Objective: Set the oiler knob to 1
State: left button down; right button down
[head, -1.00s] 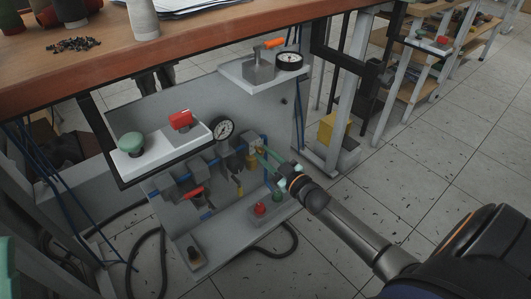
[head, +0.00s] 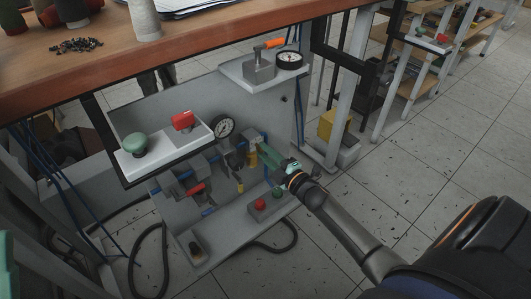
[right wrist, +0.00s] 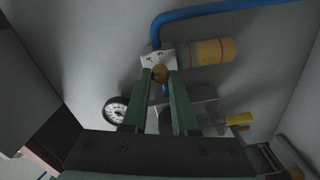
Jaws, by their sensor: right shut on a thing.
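The oiler is a grey block (right wrist: 149,61) with small dial marks and a yellow bowl (right wrist: 211,52) in the right wrist view. The fingers partly cover the dial, so I cannot read the setting. In the head view my right gripper (head: 263,149) reaches the right end of the row of pneumatic units under the bench, and the knob is hidden there.
A blue hose (right wrist: 205,11) arcs beside the oiler. Red and green buttons (head: 260,205) are on the ledge below. A shelf with an orange lever (head: 269,44) is above, and the wooden bench top (head: 200,52) overhangs.

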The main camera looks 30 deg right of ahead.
jog(key=n, duration=0.3)
jog(key=shift+n+b, duration=0.3)
jog(key=shift+b, duration=0.05)
jog(key=shift+n+b, duration=0.3)
jog(key=shift+n, duration=0.9)
jog(key=c, duration=0.7)
grip_release()
jog(key=s+d+p, duration=0.1)
jog(key=s+p, duration=0.2)
jog(key=s, duration=0.9)
jog(key=shift+s, duration=0.25)
